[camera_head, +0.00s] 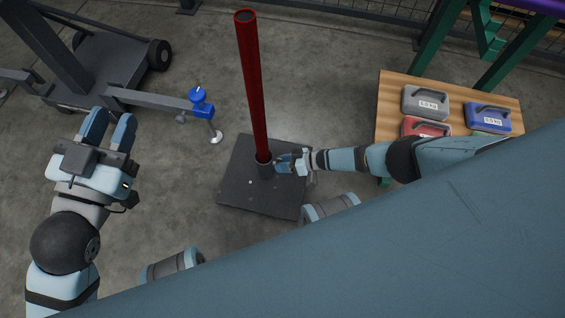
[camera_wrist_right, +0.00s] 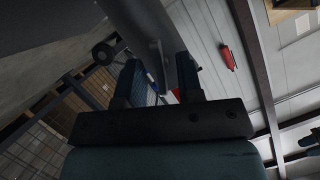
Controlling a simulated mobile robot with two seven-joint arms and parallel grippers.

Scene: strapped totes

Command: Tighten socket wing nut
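A dark red pole (camera_head: 253,90) stands upright in a short dark socket (camera_head: 265,169) on a square black base plate (camera_head: 240,190). My right gripper (camera_head: 284,163) is low beside the socket, on its right side. In the right wrist view its two fingers (camera_wrist_right: 160,85) stand apart, with a grey piece between or just beyond them. I cannot tell if this is the wing nut or if the fingers touch it. The wing nut is not clearly visible in the head view. My left gripper (camera_head: 109,128) is raised at the left, its fingers apart and empty.
A wheeled dark frame (camera_head: 110,65) with a blue clamp-like part (camera_head: 201,101) stands at the left. A wooden bench (camera_head: 392,92) at the right holds grey (camera_head: 425,101), red (camera_head: 415,124) and blue (camera_head: 488,116) weights. Bare floor surrounds the base plate.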

